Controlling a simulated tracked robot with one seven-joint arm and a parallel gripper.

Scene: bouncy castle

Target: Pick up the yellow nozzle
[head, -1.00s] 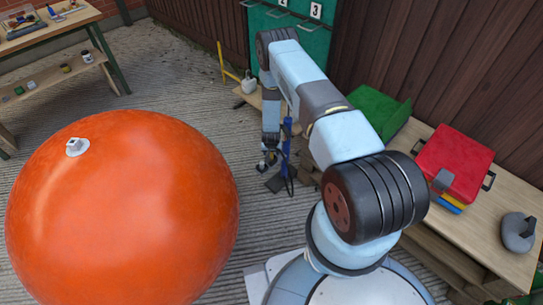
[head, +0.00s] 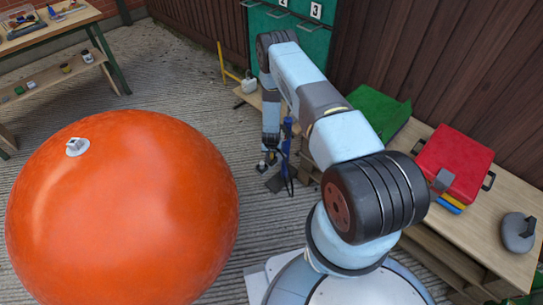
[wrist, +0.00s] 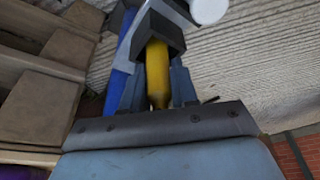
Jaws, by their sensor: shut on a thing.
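The yellow nozzle (wrist: 157,72) is in the wrist view, between the two fingers of my gripper (wrist: 157,82), which is shut on it. A dark grey block (wrist: 172,35) covers its far end. A blue upright thing (wrist: 119,65) stands close on the left of the fingers, and it also shows in the head view (head: 286,145). In the head view my gripper (head: 268,160) is small, low beside this blue thing, and the nozzle cannot be made out there.
A big orange ball (head: 120,210) fills the left of the head view. A wooden bench (head: 480,240) on the right bears a red case (head: 453,160) and a grey weight-like thing (head: 518,233). A wooden fence stands behind. Ribbed ground between ball and arm is clear.

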